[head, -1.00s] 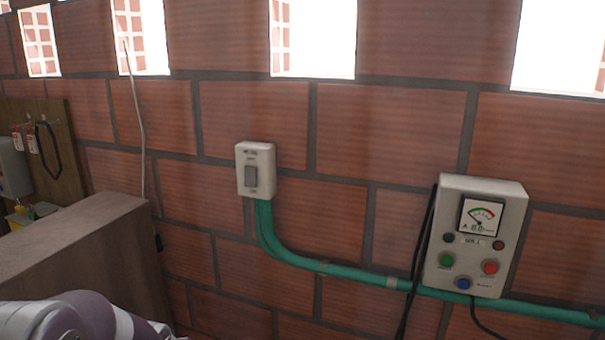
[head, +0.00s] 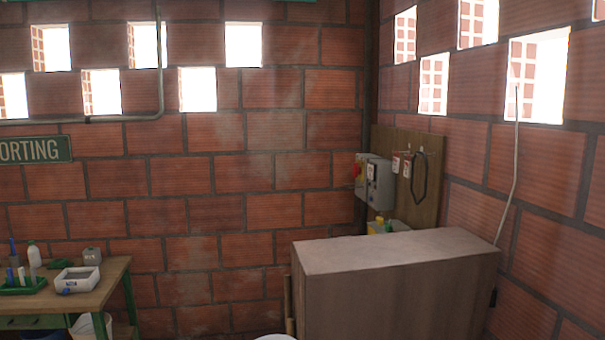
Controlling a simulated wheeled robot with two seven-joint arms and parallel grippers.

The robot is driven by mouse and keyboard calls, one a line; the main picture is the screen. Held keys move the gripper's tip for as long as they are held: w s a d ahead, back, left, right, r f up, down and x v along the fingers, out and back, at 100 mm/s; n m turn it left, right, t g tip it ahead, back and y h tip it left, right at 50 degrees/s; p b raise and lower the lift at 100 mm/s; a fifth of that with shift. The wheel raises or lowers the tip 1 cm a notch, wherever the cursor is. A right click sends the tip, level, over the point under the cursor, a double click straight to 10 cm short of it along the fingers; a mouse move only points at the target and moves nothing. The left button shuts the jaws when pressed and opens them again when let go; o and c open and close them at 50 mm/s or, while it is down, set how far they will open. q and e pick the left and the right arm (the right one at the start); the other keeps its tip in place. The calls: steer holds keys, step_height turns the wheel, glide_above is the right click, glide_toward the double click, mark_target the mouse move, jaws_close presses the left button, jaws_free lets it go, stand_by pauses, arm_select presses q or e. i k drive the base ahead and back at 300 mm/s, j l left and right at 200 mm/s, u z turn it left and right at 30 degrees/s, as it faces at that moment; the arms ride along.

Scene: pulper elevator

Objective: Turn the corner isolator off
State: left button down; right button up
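A grey isolator box (head: 378,186) is mounted in the corner of the brick room, by a wooden board (head: 434,165). A red and yellow part (head: 358,172) shows on its left side, seen edge-on; I cannot tell its switch position. Red-and-white tags (head: 407,166) and a black loop (head: 420,176) hang on the board. Neither of my grippers is recognisable in the head view.
A workbench (head: 105,287) with a white device (head: 77,279), bottles and a green tray (head: 22,285) is at left. A green sign (head: 35,150) hangs on the left wall.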

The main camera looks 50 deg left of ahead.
mark_target(357, 169)
steer(key=u, duration=1.3)
steer(key=i+j+u, duration=0.1)
steer(key=i+j, duration=0.15)
steer(key=j, duration=0.15)
steer(key=i+j+u, duration=0.45)
steer(key=j, duration=0.15)
steer(key=i+j+u, duration=0.3)
steer(key=j+u, duration=0.2)
steer(key=i+j+u, duration=0.45)
steer(key=i+l+z, duration=0.2)
steer(key=i+z, duration=0.2)
steer(key=i, duration=0.15)
steer(key=i+z, duration=0.35)
steer(key=i, duration=0.2)
steer(key=i+j+z, duration=0.1)
steer(key=i+z, duration=0.3)
steer(key=i, duration=0.15)
steer(key=i+l+z, duration=0.15)
steer(key=i+z, duration=0.25)
steer(key=i+j+z, duration=0.1)
steer(key=i+z, duration=0.3)
steer(key=i, duration=0.15)
steer(key=i+j+z, duration=0.15)
steer(key=i+z, duration=0.25)
steer(key=i, duration=0.1)
